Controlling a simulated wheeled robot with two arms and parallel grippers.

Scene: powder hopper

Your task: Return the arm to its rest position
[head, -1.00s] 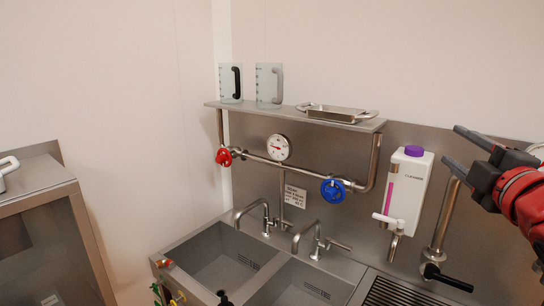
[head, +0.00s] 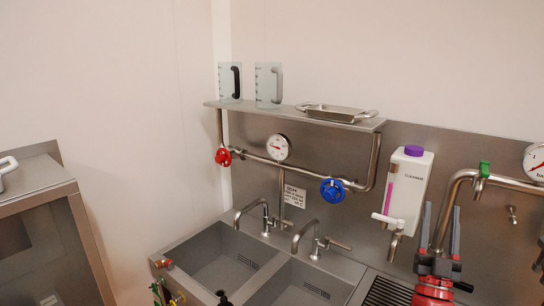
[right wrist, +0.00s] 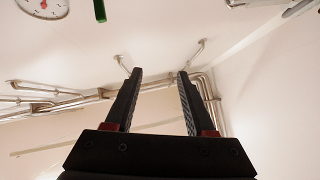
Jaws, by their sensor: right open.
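My right gripper (head: 439,230) is at the lower right of the head view, its two dark fingers pointing up and spread apart with nothing between them. It stands in front of the steel backsplash, just right of the white cleaner dispenser (head: 408,190) in the picture. In the right wrist view the same gripper (right wrist: 157,72) is open and empty, with wall pipes and pale wall behind it. Its red arm part shows below the fingers in the head view. My left gripper is not in view.
Two sink basins (head: 215,262) with taps lie below a shelf (head: 290,114) holding two jugs and a metal tray (head: 338,113). A red valve (head: 223,157) and blue valve (head: 332,190) sit on the pipe. A bent pipe with a green handle (head: 485,169) is at right.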

